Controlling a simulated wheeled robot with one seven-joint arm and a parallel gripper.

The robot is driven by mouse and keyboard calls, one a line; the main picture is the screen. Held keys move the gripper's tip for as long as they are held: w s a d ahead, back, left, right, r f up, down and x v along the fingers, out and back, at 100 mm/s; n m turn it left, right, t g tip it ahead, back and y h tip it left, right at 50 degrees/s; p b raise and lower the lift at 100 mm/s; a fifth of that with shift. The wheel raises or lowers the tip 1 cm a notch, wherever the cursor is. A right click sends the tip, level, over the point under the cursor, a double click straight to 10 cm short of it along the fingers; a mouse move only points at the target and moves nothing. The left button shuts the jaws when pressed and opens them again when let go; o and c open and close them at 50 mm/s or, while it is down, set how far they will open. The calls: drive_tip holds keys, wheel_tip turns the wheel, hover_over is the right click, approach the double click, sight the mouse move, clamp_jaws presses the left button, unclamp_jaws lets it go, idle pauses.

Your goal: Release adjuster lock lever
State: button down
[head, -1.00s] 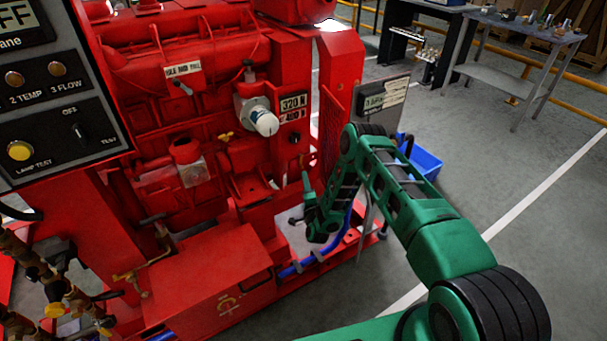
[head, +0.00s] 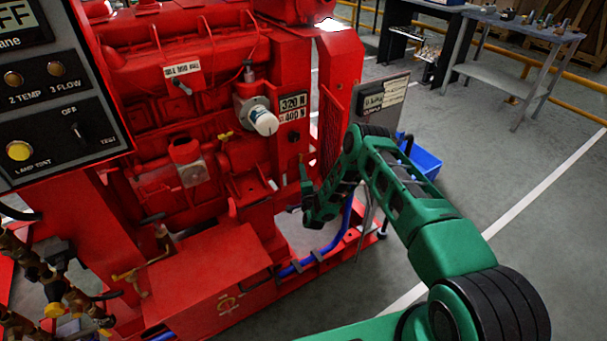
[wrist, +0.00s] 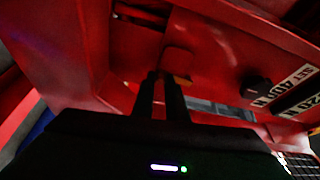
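In the wrist view, my gripper (wrist: 162,78) has its two dark fingers close together, with a narrow gap between them. The tips reach a small red block-like part with an orange lower edge (wrist: 179,64) under the red frame. I cannot tell whether they touch it or hold it, or whether it is the lock lever. In the head view, my gripper (head: 304,168) is beside the red post, below a dark knob (head: 295,137) and the 320 N / 400 N label plate (head: 292,107). The knob also shows in the wrist view (wrist: 257,88), right of the fingers.
The red engine (head: 190,120) fills the left and middle. A red box (head: 205,275) and a blue hose (head: 300,266) lie below the gripper. A grey sign plate (head: 381,98) stands behind my arm. Open floor lies to the right.

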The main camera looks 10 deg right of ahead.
drive_tip(key=shift+d+f+n+t, duration=0.2)
drive_tip(key=shift+d+n+t, duration=0.1)
drive_tip(key=shift+n, duration=0.4)
drive_tip(key=c, duration=1.8)
unclamp_jaws()
drive_tip(key=shift+o, duration=0.2)
drive_tip(key=s+f, duration=0.1)
drive_tip(key=s, duration=0.9)
drive_tip(key=shift+s+a, duration=0.25)
drive_tip(key=shift+a, duration=0.1)
drive_tip(key=shift+f, duration=0.15)
